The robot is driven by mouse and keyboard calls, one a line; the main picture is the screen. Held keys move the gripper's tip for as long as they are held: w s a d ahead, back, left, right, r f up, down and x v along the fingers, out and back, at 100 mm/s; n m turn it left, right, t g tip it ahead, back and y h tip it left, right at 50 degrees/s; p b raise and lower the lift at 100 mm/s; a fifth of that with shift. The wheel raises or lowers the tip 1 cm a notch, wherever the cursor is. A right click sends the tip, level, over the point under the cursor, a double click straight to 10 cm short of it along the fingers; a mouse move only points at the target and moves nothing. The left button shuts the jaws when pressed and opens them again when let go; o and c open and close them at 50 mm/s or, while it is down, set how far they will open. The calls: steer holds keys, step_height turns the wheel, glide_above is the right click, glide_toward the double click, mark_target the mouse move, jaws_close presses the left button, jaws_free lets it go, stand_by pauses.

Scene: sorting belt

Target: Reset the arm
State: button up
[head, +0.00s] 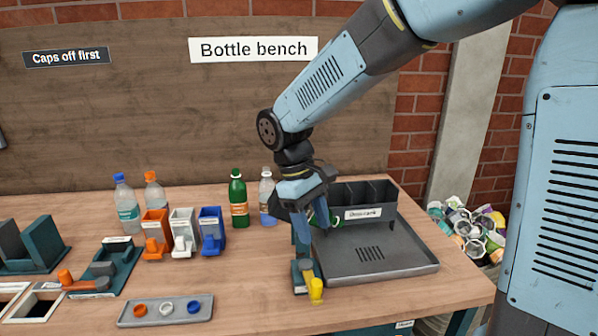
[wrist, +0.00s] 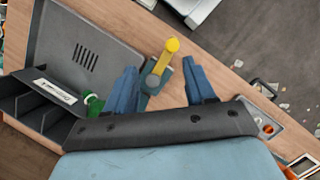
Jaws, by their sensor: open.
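My gripper (head: 304,232) hangs from my arm over the right part of the bench, by the left edge of the grey tray (head: 405,262). In the wrist view my gripper (wrist: 163,82) has its two blue fingers apart, with nothing held between them. A dark fixture with a yellow-ended lever (head: 316,290) stands on the bench beside the tray. The lever (wrist: 171,46) shows between and beyond the fingers in the wrist view. A green object, seemingly a bottle (wrist: 93,103), is partly hidden by my gripper near the divided rack.
The dark divided rack (head: 352,192) stands behind the tray. A green bottle (head: 238,200) and clear bottles (head: 126,208) stand at the back. Orange, white and blue bins (head: 211,232) and a cap tray (head: 165,311) are left. The bench between cap tray and lever is clear.

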steer(key=s+d+r+m+t+y, duration=0.1)
steer(key=s+d+r+m+t, duration=0.2)
steer(key=d, duration=0.7)
steer(key=s+d+r+m+t+y, duration=0.2)
steer(key=s+d+r+m+t, duration=0.2)
steer(key=s+d+r+m, duration=0.3)
steer(key=d, duration=0.4)
steer(key=shift+s, duration=0.35)
steer(key=shift+r, duration=0.1)
stand_by(0.9)
